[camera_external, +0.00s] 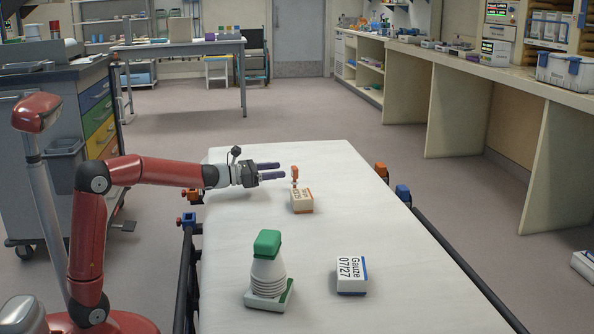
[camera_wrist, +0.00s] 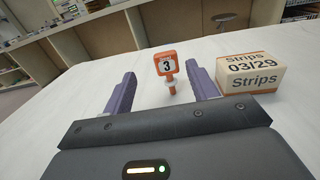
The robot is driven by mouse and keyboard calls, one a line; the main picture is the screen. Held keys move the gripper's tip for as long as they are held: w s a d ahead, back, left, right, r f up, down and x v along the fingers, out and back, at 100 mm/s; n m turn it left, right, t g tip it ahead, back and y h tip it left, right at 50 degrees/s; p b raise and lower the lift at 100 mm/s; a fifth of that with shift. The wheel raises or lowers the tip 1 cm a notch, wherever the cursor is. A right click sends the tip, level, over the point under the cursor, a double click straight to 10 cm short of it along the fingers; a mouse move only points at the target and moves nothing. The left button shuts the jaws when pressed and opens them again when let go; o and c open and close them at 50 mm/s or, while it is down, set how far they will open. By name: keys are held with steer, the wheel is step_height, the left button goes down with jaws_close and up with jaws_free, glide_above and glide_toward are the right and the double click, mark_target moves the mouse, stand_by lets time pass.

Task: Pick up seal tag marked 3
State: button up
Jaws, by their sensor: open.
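In the external view the tag (camera_external: 294,174) stands just right of my gripper (camera_external: 270,170), beside a small box. My gripper is open and empty, held level low over the stretcher, with its fingers pointing toward the tag. The fingers look apart from the tag.
The Strips box (camera_wrist: 250,74) stands close beside the tag, near the right finger; it also shows in the external view (camera_external: 302,203). A green-capped white bottle (camera_external: 268,270) and a Gauze box (camera_external: 352,276) stand nearer on the stretcher (camera_external: 330,160). Side rails (camera_external: 450,255) run along its edges.

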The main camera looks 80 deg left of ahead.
mark_target(292, 170)
steer(key=w, duration=0.6)
steer(key=shift+w+d+f+p, duration=0.1)
steer(key=shift+w+p, duration=0.2)
steer(key=shift+w, duration=0.1)
steer(key=c, duration=1)
steer(key=shift+c, duration=0.2)
